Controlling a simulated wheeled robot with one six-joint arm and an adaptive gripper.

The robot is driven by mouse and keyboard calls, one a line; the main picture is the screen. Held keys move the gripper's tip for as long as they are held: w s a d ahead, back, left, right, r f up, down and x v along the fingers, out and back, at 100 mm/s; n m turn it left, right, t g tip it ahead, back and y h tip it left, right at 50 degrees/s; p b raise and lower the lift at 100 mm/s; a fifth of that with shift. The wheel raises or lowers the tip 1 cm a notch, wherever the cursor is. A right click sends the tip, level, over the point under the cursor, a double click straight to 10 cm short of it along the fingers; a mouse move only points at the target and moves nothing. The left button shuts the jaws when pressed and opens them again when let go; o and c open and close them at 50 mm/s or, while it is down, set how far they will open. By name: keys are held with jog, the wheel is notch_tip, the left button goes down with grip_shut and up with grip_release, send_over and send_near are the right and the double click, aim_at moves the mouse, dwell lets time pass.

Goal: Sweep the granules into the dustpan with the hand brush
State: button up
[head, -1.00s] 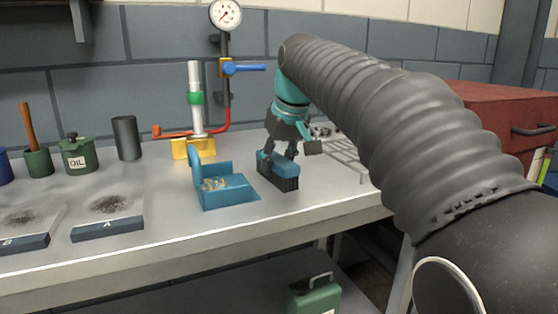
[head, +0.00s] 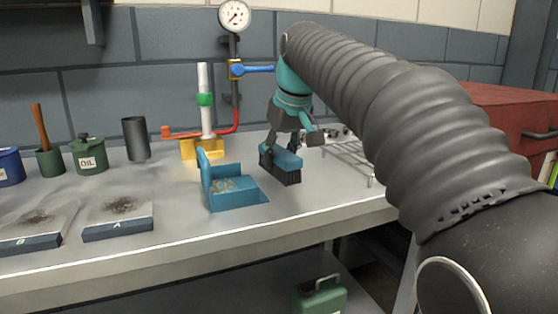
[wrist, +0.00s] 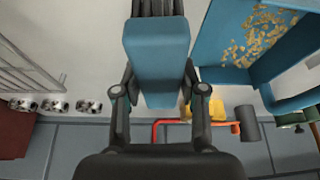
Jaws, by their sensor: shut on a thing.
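My gripper (head: 281,147) is shut on the blue hand brush (head: 283,160), holding it by its blue body with the dark bristles down. The brush is just right of and behind the front right part of the blue dustpan (head: 240,197). Whether the bristles touch the bench, I cannot tell. Tan granules (head: 226,185) lie inside the dustpan, towards its back wall; none show clearly on the bench. In the wrist view the brush (wrist: 157,52) sits between my fingers, and the dustpan (wrist: 222,42) with the granules (wrist: 253,35) is to the right.
A yellow-based stand with a red pipe (head: 205,133) and gauge (head: 234,16) stands behind the dustpan. A wire rack (head: 340,160) is right of the brush.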

jog(key=shift+r, duration=2.25)
